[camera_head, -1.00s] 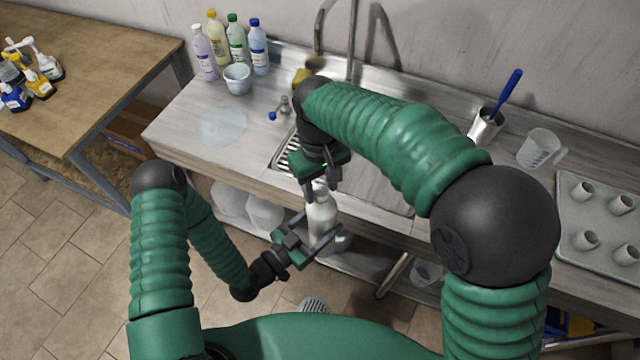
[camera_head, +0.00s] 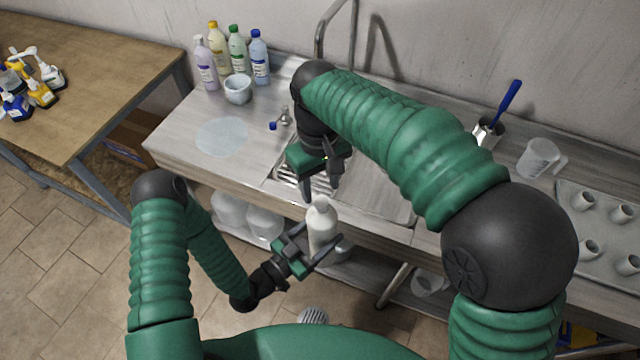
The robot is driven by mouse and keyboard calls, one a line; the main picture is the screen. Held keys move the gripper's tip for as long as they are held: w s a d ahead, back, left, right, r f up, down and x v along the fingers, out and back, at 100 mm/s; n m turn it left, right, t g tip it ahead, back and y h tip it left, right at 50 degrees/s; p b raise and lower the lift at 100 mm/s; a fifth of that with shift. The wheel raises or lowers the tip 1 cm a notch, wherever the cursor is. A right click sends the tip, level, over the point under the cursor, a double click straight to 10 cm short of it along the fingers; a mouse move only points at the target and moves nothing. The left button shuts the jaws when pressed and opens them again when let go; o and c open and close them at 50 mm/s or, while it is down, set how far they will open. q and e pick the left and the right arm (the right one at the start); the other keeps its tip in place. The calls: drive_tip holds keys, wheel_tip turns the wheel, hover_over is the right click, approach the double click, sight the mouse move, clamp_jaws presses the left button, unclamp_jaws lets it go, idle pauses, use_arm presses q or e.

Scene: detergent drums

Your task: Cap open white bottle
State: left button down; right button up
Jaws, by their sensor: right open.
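The white bottle (camera_head: 321,228) stands upright in front of the counter's front edge, held in the air by my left gripper (camera_head: 316,246). The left gripper's fingers are closed around its lower body. A pale, rounded top shows on the bottle; whether this is a cap or the bare neck I cannot tell. My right gripper (camera_head: 320,191) is open, with its fingers pointing down just above and behind the bottle top. It seems empty and apart from the bottle.
A wooden table (camera_head: 100,60) with spray bottles stands at left.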

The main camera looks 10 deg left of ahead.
sight(321, 200)
wheel_tip(321, 200, up, 3)
drive_tip(key=shift+f+n, duration=0.1)
drive_tip(key=shift+n, duration=1)
drive_tip(key=shift+s+r+n, duration=0.1)
drive_tip(key=shift+r+n, duration=0.2)
drive_tip(key=shift+r, duration=0.05)
wheel_tip(321, 200, down, 8)
drive_tip(key=shift+f, duration=0.1)
drive_tip(key=shift+d, duration=0.1)
clamp_jaws()
